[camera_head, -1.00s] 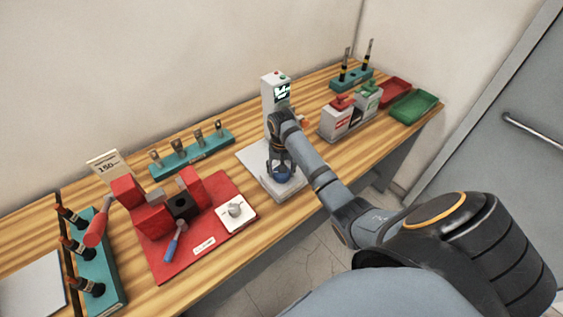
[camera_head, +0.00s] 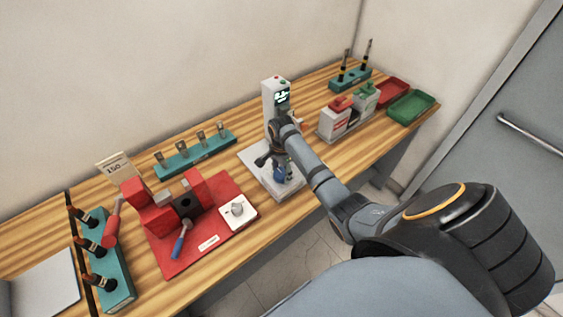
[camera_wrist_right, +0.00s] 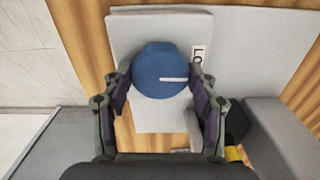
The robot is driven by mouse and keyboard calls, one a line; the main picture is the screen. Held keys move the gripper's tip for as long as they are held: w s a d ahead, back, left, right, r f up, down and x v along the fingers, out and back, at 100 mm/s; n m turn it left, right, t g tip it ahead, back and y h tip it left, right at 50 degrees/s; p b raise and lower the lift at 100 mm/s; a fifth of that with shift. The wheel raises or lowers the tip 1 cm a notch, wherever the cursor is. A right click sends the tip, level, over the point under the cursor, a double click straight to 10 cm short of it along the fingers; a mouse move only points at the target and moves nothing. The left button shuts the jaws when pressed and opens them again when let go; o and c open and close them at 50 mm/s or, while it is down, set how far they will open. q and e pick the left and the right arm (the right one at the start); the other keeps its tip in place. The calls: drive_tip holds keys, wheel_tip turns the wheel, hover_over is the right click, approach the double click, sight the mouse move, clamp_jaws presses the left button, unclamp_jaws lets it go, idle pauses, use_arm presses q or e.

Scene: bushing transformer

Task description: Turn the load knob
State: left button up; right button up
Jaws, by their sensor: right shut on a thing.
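The load knob is a blue round knob (camera_wrist_right: 160,70) with a white pointer line, on a light grey plate (camera_wrist_right: 150,28). A label whose visible letters read "Lo" is beside it, partly cut off by my finger. In the wrist view the pointer line points right. My right gripper (camera_wrist_right: 161,82) is shut on the knob, one finger on each side. In the head view the knob (camera_head: 279,174) is partly hidden by my right gripper (camera_head: 277,162). My left gripper is not in view.
A grey tester with a lit screen (camera_head: 282,98) stands behind the knob. To the left is a red fixture board (camera_head: 165,262) with a white dial (camera_head: 237,209). Red and green trays (camera_head: 412,106) and small red- and green-topped boxes (camera_head: 334,122) are at the right.

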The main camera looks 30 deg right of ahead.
sight(282, 173)
drive_tip(key=m, duration=0.4)
drive_tip(key=shift+m, duration=0.4)
idle(0.4)
drive_tip(key=o, duration=1.2)
drive_tip(key=shift+c, duration=0.2)
wheel_tip(282, 173, up, 12)
